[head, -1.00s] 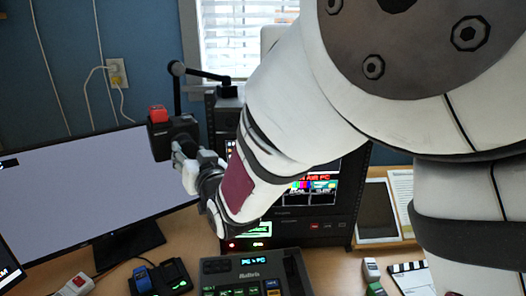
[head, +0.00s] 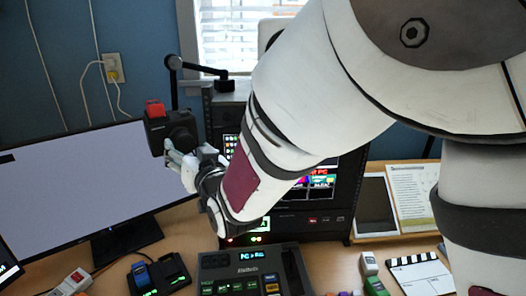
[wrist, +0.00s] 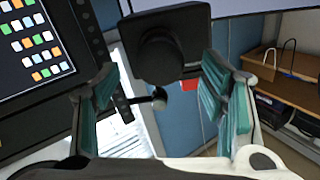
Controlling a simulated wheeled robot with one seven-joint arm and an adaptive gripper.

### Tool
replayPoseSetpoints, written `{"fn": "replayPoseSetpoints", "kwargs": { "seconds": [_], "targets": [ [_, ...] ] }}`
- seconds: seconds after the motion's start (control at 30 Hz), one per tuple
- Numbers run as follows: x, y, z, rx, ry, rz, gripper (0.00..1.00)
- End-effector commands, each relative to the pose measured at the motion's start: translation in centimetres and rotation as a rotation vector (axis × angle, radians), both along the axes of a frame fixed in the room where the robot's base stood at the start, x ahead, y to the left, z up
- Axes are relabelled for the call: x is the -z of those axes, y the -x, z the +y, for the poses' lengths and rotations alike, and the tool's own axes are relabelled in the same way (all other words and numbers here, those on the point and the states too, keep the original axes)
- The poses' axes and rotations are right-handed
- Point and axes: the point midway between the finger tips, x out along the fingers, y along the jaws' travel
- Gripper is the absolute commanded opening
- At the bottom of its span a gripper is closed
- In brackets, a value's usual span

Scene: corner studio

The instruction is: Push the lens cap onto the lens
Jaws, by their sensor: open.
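A dark boxy camera (head: 157,136) with a red block (head: 154,109) on top hangs on a black jointed mount, left of centre in the head view. Its round dark lens (head: 182,136) faces my arm. In the wrist view the camera (wrist: 196,22) is at top centre, with the round lens front (wrist: 160,60) toward me. My gripper (wrist: 160,80) is open, its teal-padded fingers apart on either side of the lens. In the head view my gripper (head: 178,158) is just below the lens. I cannot make out a separate lens cap; whether one sits on the lens is unclear.
A large monitor (head: 75,190) stands at left. A rack with lit screens (head: 320,185) is behind my arm. A control panel (head: 248,272), a charger dock (head: 175,270), a tablet (head: 375,208) and a clapperboard (head: 420,275) lie on the desk. The black mount arm (head: 176,85) rises behind the camera.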

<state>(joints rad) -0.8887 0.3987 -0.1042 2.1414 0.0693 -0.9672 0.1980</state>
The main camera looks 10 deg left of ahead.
Motion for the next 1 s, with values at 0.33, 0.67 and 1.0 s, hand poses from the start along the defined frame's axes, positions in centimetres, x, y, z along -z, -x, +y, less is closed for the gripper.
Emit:
{"fn": "replayPoseSetpoints", "kwargs": {
  "seconds": [0.33,0.67,1.0],
  "targets": [
    [0.0,5.2,-4.8,0.0,0.0,0.0,0.65],
    [0.0,7.4,-6.7,-0.001,0.0,-0.002,0.65],
    [0.0,7.4,-6.8,0.002,0.002,0.0,0.65]
  ]
}}
